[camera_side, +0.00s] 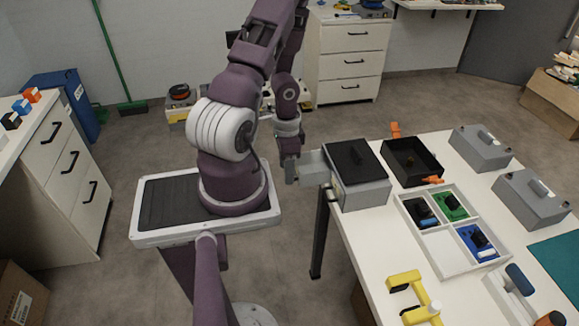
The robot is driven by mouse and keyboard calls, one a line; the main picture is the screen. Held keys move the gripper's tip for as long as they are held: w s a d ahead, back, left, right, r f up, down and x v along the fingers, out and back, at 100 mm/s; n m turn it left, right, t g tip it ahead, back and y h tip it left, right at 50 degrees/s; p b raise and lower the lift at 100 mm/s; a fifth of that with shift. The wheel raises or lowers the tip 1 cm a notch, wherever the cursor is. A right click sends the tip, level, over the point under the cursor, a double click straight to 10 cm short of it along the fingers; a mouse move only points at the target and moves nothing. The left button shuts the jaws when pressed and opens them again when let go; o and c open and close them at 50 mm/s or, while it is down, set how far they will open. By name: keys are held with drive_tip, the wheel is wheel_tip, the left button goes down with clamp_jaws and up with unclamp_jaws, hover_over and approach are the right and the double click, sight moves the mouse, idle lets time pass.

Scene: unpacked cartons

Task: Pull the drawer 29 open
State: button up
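A grey drawer box (362,192) with a black top stands at the left edge of the white table. Its light grey drawer (313,166) sticks out to the left, past the table edge, so it stands partly open. No number 29 can be read on it. My gripper (290,171) points down at the drawer's outer end, touching or very close to it. The drawer's handle is hidden by my gripper, and the fingers are too small to show whether they are closed on it.
On the table (375,238) are a black open box (412,160), a white divided tray (440,262) with small parts, two grey cases with handles, and a yellow clamp-like object (409,284). Open floor lies left of the table edge, below the drawer.

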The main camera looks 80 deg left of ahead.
sight(317, 160)
drive_tip(key=o, duration=0.4)
drive_tip(key=w, duration=0.8)
drive_tip(key=shift+w+r, duration=0.25)
drive_tip(key=shift+r, duration=0.1)
wheel_tip(317, 160, up, 13)
drive_tip(key=w+d+y, duration=0.1)
drive_tip(key=d+y, duration=0.1)
drive_tip(key=shift+s+d+r+t, duration=0.55)
drive_tip(key=shift+d+r+t, duration=0.05)
drive_tip(key=shift+d+r, duration=1.95)
drive_tip(key=shift+s+d+r+t, duration=0.5)
drive_tip(key=shift+d+r+t, duration=0.1)
drive_tip(key=shift+d+r, duration=1.95)
drive_tip(key=shift+s+d+r+t, duration=0.6)
drive_tip(key=shift+d+r, duration=1.7)
drive_tip(key=shift+r, duration=0.45)
